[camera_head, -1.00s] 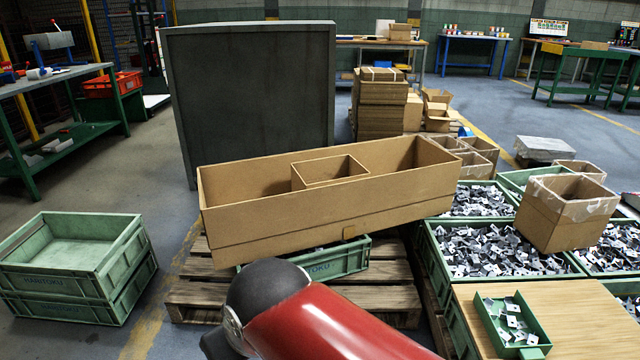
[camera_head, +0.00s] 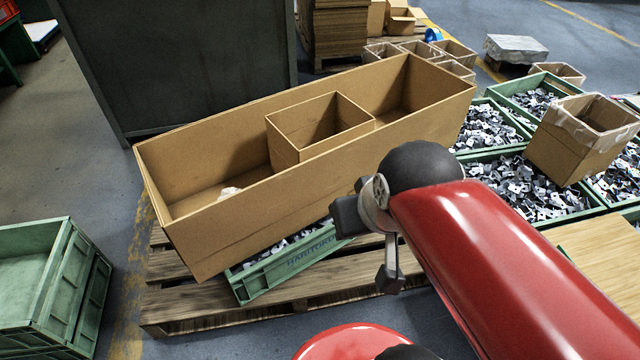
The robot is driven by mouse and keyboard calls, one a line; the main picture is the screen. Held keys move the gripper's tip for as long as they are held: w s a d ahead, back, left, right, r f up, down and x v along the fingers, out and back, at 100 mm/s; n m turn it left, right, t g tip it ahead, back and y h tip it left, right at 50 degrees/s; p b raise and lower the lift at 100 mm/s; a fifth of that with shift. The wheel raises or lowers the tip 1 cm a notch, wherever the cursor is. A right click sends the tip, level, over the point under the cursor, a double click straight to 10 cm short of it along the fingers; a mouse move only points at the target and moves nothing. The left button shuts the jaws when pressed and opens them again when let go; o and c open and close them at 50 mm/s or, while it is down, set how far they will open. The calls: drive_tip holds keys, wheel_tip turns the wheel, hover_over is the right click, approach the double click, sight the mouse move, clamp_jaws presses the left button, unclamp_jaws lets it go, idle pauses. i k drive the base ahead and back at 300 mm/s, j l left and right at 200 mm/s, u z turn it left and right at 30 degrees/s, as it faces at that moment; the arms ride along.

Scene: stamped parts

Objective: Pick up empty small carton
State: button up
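A small open brown carton (camera_head: 290,148) stands upright inside a long open brown box (camera_head: 225,220), near the middle of it. No contents show in the visible part of the carton; its floor is partly hidden by its walls. My gripper (camera_head: 368,248) is in front of the long box's near wall, apart from the small carton and to its lower right. Its two dark fingers look spread with nothing between them, though the wrist partly hides it. Another carton with a clear liner (camera_head: 566,150) sits on the parts crates at the right.
The long box lies tilted over a green crate of stamped parts (camera_head: 290,268) on a wooden pallet (camera_head: 200,308). Parts crates (camera_head: 490,158) fill the right. A grey cabinet (camera_head: 180,60) stands behind the box. Green crates (camera_head: 45,290) stand at lower left. Several small cartons (camera_head: 455,52) stand behind.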

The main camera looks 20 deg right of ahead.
sight(298, 133)
drive_tip(key=i+j+z, duration=0.2)
drive_tip(key=j+z, duration=0.15)
drive_tip(key=j, duration=0.2)
drive_tip(key=j+z, duration=0.2)
drive_tip(key=k+j+z, duration=0.2)
drive_tip(key=j, duration=0.15)
drive_tip(key=j+z, duration=0.15)
drive_tip(key=j, duration=0.25)
drive_tip(key=k+j+z, duration=0.2)
drive_tip(key=i+l+u, duration=0.1)
drive_tip(key=i+l, duration=0.15)
drive_tip(key=i+l+u, duration=0.1)
drive_tip(key=i+l, duration=0.15)
drive_tip(key=l, duration=0.25)
drive_tip(key=i+l, duration=0.25)
drive_tip(key=l, duration=0.15)
drive_tip(key=i+l+u, duration=0.15)
drive_tip(key=l, duration=0.25)
drive_tip(key=u, duration=1.05)
drive_tip(key=i+l, duration=0.05)
